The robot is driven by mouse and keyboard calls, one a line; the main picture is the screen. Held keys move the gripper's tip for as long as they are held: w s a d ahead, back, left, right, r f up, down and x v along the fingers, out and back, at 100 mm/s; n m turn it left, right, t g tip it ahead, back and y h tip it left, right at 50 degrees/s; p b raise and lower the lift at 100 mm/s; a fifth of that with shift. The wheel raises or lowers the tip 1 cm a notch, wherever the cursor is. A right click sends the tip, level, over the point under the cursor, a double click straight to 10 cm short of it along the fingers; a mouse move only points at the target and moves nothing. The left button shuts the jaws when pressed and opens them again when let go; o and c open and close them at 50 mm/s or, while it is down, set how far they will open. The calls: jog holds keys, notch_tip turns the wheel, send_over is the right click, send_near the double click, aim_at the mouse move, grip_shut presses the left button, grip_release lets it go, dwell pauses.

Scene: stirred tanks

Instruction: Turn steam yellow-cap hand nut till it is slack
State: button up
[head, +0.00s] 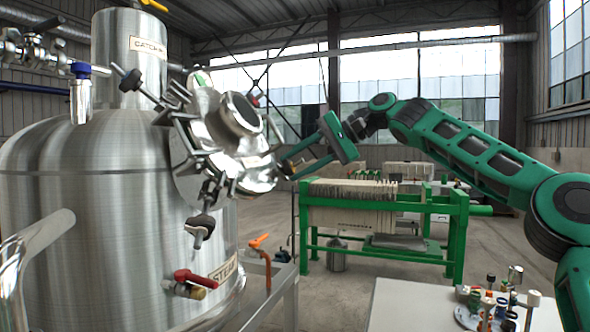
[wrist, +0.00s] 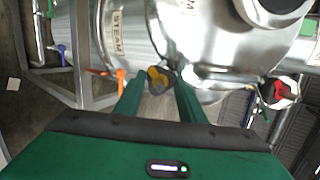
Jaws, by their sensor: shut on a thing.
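The steel tank (head: 80,180) fills the left of the head view, with its round hinged cover (head: 235,130) and several black hand nuts around the rim. My gripper (head: 287,167) reaches in from the right to the cover's right edge. In the wrist view, the yellow-cap hand nut (wrist: 157,77), dark-bodied with a yellow cap, sits between the tips of my green fingers (wrist: 161,84). The gripper is shut on it. In the head view I cannot make out this nut; the gripper and cover edge hide it. A STEAM label (wrist: 117,25) is beside it in the wrist view.
A red-cap hand nut (wrist: 281,92) stands on the right in the wrist view. A green-framed filter press (head: 380,205) stands behind; a white table (head: 410,305) is front right.

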jog(key=n, duration=0.3)
jog(key=shift+w+r+h, duration=0.15)
jog(key=shift+r+h, duration=0.1)
jog(key=shift+h, duration=0.05)
jog(key=shift+n, duration=1.6)
jog(key=shift+f, duration=0.1)
jog(key=shift+h, duration=0.3)
jog(key=o, duration=1)
jog(key=shift+o, duration=0.2)
jog(key=v, duration=1)
jog(key=shift+d+r, duration=0.25)
jog(key=shift+d, duration=0.1)
